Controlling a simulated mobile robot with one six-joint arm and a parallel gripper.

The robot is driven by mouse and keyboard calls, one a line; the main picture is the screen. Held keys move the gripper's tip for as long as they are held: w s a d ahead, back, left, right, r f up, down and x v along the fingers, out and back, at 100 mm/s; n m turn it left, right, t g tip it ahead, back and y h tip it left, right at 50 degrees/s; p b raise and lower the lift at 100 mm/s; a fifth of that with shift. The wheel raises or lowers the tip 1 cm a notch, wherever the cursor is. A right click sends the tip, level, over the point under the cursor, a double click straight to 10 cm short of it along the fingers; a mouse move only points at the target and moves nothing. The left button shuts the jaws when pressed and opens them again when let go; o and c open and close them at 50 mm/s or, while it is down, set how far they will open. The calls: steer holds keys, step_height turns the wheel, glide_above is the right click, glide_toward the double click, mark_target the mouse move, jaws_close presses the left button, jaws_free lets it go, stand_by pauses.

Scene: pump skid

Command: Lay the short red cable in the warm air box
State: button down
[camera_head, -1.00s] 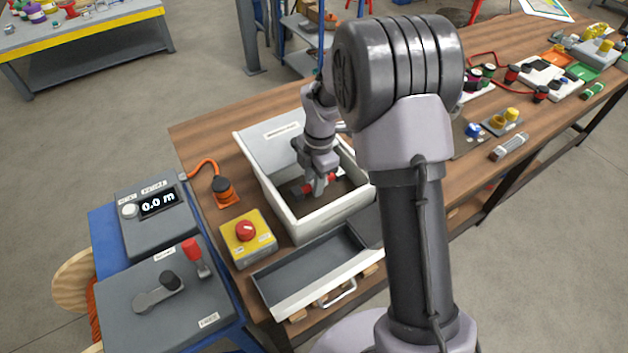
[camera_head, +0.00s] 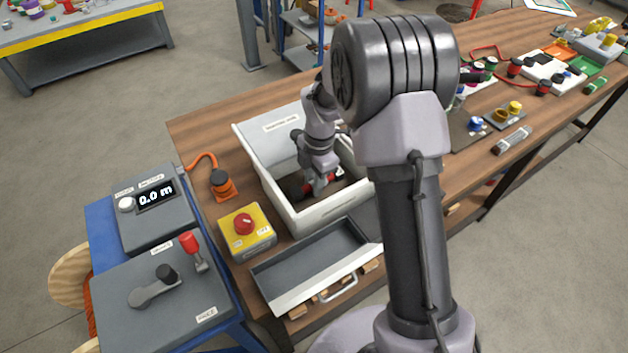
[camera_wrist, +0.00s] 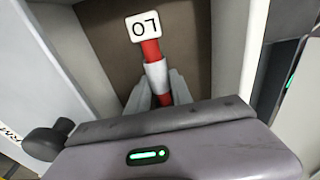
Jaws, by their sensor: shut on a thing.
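The warm air box is a white open box (camera_head: 312,222) with a raised lid at the back, on the wooden bench. My gripper (camera_head: 318,188) reaches down inside it. In the wrist view my gripper (camera_wrist: 160,92) is shut on the short red cable (camera_wrist: 151,50), which has a pale sleeve between the fingers and a white tag with "LO" upside down at its far end. The cable lies over the brown box floor, between the white walls. Whether it touches the floor cannot be told. In the head view only a bit of red shows beside the fingers.
A yellow box with a red button (camera_head: 245,229) and an open grey drawer (camera_head: 312,262) stand in front of the box. An orange plug (camera_head: 221,184) lies to its left. My arm hides the bench just right of the box.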

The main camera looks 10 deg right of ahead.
steer(key=c, duration=1.1)
jaws_free()
steer(key=shift+o, duration=0.2)
step_height(320, 180, up, 18)
steer(key=d+p, duration=0.1)
steer(key=p, duration=0.6)
steer(key=shift+w+d+f, duration=0.2)
steer(key=shift+w+f, duration=0.05)
